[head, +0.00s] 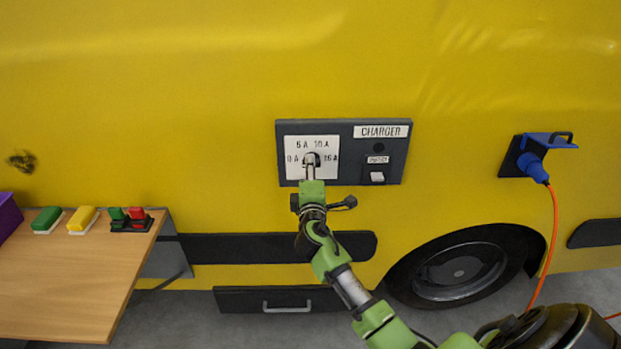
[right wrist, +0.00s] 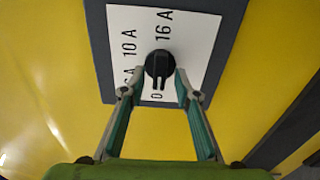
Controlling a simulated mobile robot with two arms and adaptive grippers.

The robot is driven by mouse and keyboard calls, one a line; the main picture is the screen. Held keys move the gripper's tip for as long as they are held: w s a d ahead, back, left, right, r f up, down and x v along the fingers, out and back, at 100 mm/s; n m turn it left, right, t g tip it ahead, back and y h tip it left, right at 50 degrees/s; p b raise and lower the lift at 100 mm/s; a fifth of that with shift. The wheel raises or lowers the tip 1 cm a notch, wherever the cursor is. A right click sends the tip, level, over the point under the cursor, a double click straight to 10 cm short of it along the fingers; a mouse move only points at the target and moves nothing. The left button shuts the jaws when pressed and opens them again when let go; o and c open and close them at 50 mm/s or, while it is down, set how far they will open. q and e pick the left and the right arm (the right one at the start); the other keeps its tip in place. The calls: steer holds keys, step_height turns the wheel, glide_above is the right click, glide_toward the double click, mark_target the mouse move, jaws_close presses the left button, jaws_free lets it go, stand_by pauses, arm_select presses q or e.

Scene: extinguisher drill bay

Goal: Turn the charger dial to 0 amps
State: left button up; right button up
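The charger panel (head: 340,178) is a dark plate on the yellow vehicle side. Its white dial face (head: 297,174) is marked 0 A, 5 A, 10 A and 16 A. The round black dial (right wrist: 158,64) sits low in the middle of that face. My right gripper (right wrist: 160,72) is at the dial, with one fingertip on each side of it and small gaps apparent. In the head view, this gripper (head: 311,167) partly covers the dial. I cannot tell which mark the dial points to. My left gripper is out of view.
A white switch (head: 377,177) is on the panel's right part. A blue plug (head: 532,167) with an orange cable is further right. A wooden table (head: 75,265) at left holds green, yellow and red items. A drawer handle (head: 287,309) is below.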

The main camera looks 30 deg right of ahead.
steer(key=v, duration=1.1)
steer(key=shift+s+a, duration=0.25)
steer(key=shift+f, duration=0.1)
steer(key=s+a+f+g+y, duration=0.1)
steer(key=a+f+y, duration=0.1)
steer(key=f, duration=0.8)
steer(key=a+f+g+y, duration=0.2)
steer(key=f, duration=0.8)
steer(key=s+a+f+m+g+y, duration=0.1)
steer(key=s+a+f+g, duration=0.1)
steer(key=s+f, duration=0.65)
steer(key=s+a+f+m+g+y, duration=0.1)
steer(key=s+a+f+g+y, duration=0.2)
steer(key=f, duration=1.1)
steer(key=s+a+f+m+g, duration=0.1)
steer(key=s+f, duration=0.5)
steer(key=s, duration=0.6)
steer(key=s+a+f+m+g, duration=0.1)
steer(key=s+f+m+g, duration=0.2)
steer(key=s+f, duration=0.4)
steer(key=s+a+f+m+g+y, duration=0.1)
steer(key=s+f, duration=0.5)
steer(key=s, duration=1.2)
steer(key=shift+s+f+m+g+b, duration=0.35)
steer(key=shift+m+g, duration=0.35)
steer(key=shift+m, duration=0.5)
